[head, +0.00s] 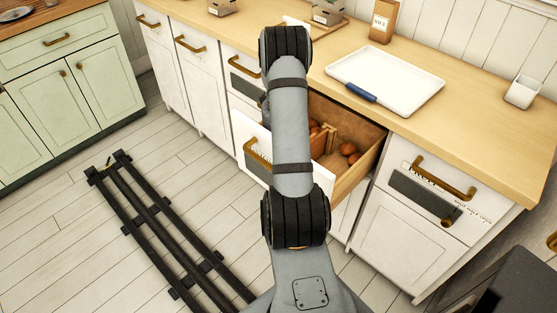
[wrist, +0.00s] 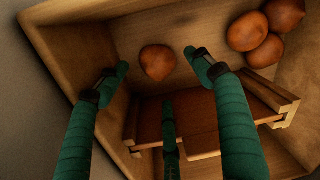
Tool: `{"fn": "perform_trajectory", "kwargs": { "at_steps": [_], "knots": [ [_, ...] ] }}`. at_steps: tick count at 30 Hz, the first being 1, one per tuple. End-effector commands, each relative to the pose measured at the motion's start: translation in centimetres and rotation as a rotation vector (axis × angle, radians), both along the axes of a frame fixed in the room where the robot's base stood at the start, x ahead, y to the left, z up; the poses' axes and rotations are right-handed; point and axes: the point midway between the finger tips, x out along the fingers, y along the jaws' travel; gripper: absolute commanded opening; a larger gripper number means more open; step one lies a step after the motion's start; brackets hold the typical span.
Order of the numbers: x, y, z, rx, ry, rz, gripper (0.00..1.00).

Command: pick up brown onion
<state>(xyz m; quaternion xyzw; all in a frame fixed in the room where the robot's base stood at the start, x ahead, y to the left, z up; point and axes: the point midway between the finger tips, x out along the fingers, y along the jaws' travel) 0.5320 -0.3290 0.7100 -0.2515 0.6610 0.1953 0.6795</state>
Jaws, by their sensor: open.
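A single brown onion (wrist: 158,62) lies in the open drawer, apart from the others. My gripper (wrist: 153,70) is open above the drawer, with its green fingers spread to either side of this onion in the wrist view. The fingers look empty; I cannot tell how far above the onion they are. More brown onions (wrist: 256,32) lie grouped at the upper right of the wrist view. Onions also show in the drawer in the head view (head: 348,150). My arm hides the gripper in the head view.
The drawer (head: 372,158) has wooden walls close to the fingers. A wooden divider (wrist: 195,110) or small crate stands beside the lone onion.

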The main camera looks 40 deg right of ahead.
Motion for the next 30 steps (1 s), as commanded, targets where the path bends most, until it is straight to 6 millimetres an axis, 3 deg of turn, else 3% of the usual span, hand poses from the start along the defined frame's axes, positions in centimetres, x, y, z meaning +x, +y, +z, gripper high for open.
{"fn": "perform_trajectory", "kwargs": {
  "at_steps": [13, 21, 30],
  "knots": [
    [0.3, -0.3, -4.9, 0.001, 0.001, 0.0, 0.67],
    [0.3, -0.3, -5.3, 0.0, -0.001, 0.0, 0.67],
    [0.3, -0.3, -5.3, 0.0, 0.0, 0.0, 0.5]
  ]
}}
